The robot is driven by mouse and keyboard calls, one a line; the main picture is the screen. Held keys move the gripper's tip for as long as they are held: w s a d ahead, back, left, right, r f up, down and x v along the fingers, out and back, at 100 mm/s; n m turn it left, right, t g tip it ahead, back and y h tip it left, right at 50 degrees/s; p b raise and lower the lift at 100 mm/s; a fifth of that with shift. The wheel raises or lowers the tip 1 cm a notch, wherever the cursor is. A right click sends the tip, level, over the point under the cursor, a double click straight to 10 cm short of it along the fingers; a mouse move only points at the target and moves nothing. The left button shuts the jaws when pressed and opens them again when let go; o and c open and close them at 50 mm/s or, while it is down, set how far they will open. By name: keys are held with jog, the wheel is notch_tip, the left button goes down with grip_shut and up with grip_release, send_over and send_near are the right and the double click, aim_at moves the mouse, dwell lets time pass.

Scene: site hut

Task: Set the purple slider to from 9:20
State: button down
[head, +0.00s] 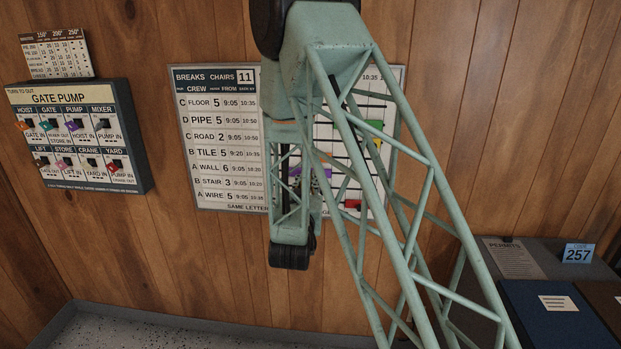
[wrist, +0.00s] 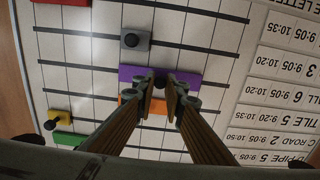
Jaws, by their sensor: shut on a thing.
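The purple slider (wrist: 134,74) lies on a black rail of the white break board (wrist: 75,90). It is a flat bar with a dark knob. In the wrist view the board appears upside down. My gripper (wrist: 161,83) has its two fingers on either side of the knob, shut on it. In the head view a bit of the purple slider (head: 296,172) shows beside my arm. My arm hides the gripper's fingertips there and much of the board's slider grid. I cannot read the time scale at the slider.
An orange slider (wrist: 128,104) lies right beside the purple one, partly behind a finger. A grey slider (wrist: 136,39), a yellow slider (wrist: 60,117), a green slider (wrist: 70,139) and a red slider (wrist: 66,2) are nearby. A switch panel (head: 143,170) hangs at left; a blue folder (head: 545,325) lies lower right.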

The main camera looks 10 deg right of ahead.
jog(key=c, duration=2.7)
grip_release()
jog(key=shift+a, duration=0.1)
jog(key=shift+s, duration=0.1)
jog(key=shift+v, duration=5.9)
jog(key=shift+r, duration=0.15)
